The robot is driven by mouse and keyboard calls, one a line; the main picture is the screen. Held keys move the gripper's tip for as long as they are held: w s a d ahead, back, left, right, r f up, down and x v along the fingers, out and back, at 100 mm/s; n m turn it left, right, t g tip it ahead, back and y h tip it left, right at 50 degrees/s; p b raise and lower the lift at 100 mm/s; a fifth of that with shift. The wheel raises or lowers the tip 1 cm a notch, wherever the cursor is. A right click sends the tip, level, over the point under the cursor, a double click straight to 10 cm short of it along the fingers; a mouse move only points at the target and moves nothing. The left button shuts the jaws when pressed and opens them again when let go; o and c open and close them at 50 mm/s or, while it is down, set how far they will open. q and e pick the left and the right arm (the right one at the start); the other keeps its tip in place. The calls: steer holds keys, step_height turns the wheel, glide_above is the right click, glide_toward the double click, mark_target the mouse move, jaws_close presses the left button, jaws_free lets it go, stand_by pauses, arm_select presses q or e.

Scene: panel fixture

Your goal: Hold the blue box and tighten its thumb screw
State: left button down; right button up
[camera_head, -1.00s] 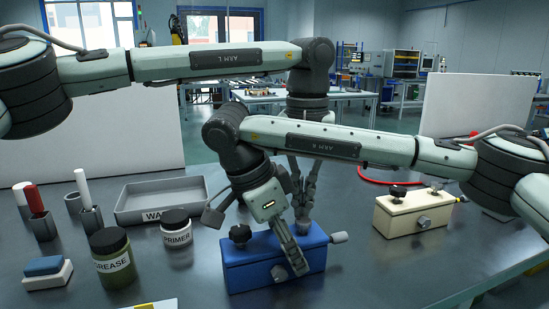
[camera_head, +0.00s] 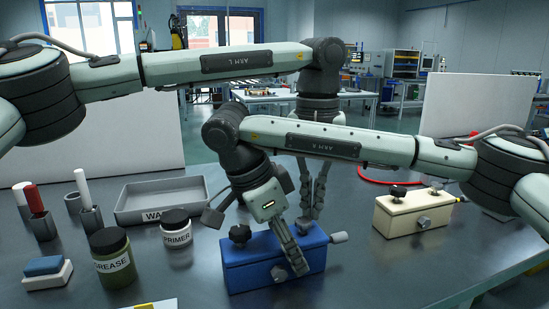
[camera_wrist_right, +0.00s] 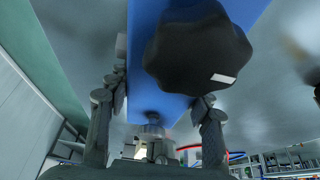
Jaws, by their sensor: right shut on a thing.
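The blue box (camera_head: 290,264) stands on the dark table. It has a black knob (camera_head: 240,233) on top at the left, a grey thumb screw (camera_head: 279,272) on its front, and a pale round piece (camera_head: 338,237) at its right end. My right gripper (camera_head: 288,252) is shut across the box, a finger down its front. The right wrist view shows the blue box (camera_wrist_right: 150,85) between the fingers and a black knob (camera_wrist_right: 198,52) close up. My left gripper (camera_head: 312,210) is above the box's back right, its fingers apart and partly hidden by my right arm.
A cream box (camera_head: 405,217) with similar knobs stands to the right, near a red cable (camera_head: 375,180). At left are a grey tray (camera_head: 160,205), a primer jar (camera_head: 176,225), a grease jar (camera_head: 112,260), a blue-and-white block (camera_head: 46,272) and pen holders (camera_head: 92,220).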

arm_select(q)
steer(key=shift+d, duration=0.1)
steer(key=shift+w+d, duration=0.15)
steer(key=shift+w, duration=0.1)
steer(key=shift+r, duration=0.25)
step_height(320, 180, up, 6)
steer(key=shift+f, duration=0.25)
steer(key=shift+a+f, duration=0.45)
steer(key=shift+f, duration=0.55)
steer(key=shift+a+f, duration=0.45)
steer(key=shift+f, duration=0.6)
steer(key=shift+a+f, duration=0.45)
steer(key=shift+f, duration=0.55)
